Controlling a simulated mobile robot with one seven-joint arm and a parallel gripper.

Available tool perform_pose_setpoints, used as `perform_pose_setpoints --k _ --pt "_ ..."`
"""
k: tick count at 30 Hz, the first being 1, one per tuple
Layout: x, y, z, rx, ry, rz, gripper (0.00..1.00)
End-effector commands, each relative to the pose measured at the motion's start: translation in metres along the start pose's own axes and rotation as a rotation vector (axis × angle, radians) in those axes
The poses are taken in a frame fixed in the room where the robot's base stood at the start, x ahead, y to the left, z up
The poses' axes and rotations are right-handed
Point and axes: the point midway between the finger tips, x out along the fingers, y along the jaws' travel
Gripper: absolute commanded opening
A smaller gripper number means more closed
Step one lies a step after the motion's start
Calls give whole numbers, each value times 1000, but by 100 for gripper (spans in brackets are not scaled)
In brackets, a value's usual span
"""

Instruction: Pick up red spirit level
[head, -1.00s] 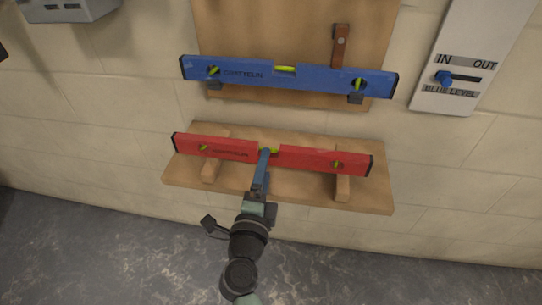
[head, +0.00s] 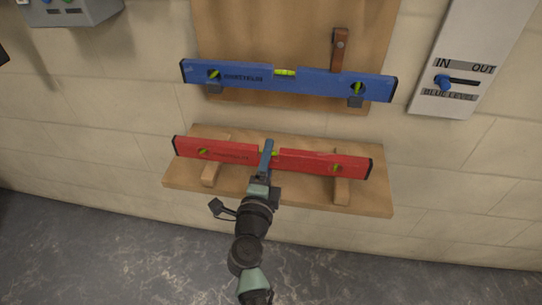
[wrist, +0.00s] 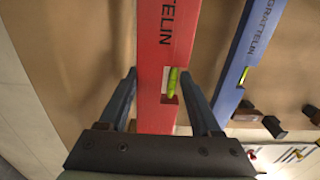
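The red spirit level (head: 215,151) lies across two wooden supports on a wooden board, below a blue level. In the wrist view the red level (wrist: 157,110) runs up the picture between my fingers, with its yellow-green vial near the right finger. My gripper (head: 268,146) is at the middle of the red level and hides part of it. In the wrist view my gripper (wrist: 160,75) is open, with one finger along each side of the level. The fingertips are close to its edges; I cannot tell whether they touch.
A white panel (head: 480,40) marked IN, OUT and BLUE LEVEL has a blue slider at right. A grey box (head: 70,12) is at upper left.

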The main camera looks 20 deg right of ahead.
Motion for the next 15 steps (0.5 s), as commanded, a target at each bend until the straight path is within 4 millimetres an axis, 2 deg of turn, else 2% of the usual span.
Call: perform_pose_setpoints --k 1,6,15 --pt "0 0 0 0 0 0 35" --pt "0 0 0 0 0 0 4" --pt "0 -8 0 0 -1 -4 2"
